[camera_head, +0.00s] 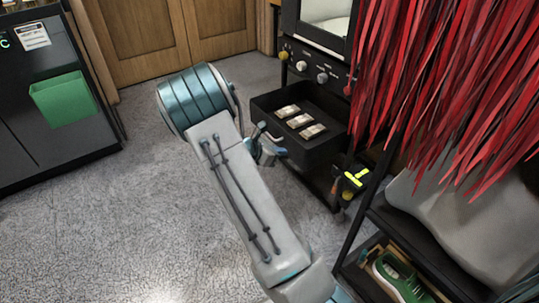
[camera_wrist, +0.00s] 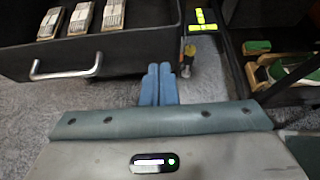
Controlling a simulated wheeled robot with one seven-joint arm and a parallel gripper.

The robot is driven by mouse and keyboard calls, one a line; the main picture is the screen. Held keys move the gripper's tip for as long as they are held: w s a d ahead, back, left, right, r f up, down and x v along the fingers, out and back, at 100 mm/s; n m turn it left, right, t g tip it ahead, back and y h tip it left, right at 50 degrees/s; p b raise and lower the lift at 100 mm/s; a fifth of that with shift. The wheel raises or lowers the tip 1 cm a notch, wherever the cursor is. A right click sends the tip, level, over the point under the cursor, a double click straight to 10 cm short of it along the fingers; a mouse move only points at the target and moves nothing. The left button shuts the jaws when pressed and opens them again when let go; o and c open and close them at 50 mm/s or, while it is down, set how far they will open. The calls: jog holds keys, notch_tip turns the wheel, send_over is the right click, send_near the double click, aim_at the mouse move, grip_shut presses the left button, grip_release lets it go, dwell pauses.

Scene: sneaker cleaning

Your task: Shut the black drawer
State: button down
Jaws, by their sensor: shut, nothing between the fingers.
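The black drawer (camera_head: 318,152) stands pulled out from the black cabinet with knobs. It holds three small pale, striped blocks (camera_head: 299,121). In the wrist view, the drawer's dark front (camera_wrist: 112,62) fills the upper left, with a silver bar handle (camera_wrist: 66,73) on it. My gripper (camera_wrist: 159,72) has two blue fingers pressed together, with nothing between them. They are to the right of the handle, near the right end of the drawer front. In the head view, my gripper (camera_head: 270,152) is beside the drawer front, partly hidden by my arm. Contact with the drawer cannot be told.
A black shelf rack (camera_head: 378,205) stands right of the drawer, with a green sneaker (camera_head: 398,277) low down. Red strips (camera_head: 450,75) hang above it. A dark cabinet with a green bin (camera_head: 64,100) is at left. The grey floor (camera_head: 110,220) is clear.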

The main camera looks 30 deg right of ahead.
aim_at(300, 147)
jog(key=x, duration=0.1)
jog(key=b+x, duration=0.1)
jog(key=x, duration=0.1)
jog(key=r+x, duration=0.1)
jog(key=shift+d+f, duration=0.2)
jog(key=shift+d, duration=0.3)
jog(key=shift+w+d+r+b, duration=0.2)
jog(key=shift+d+b, duration=0.15)
jog(key=shift+d, duration=0.35)
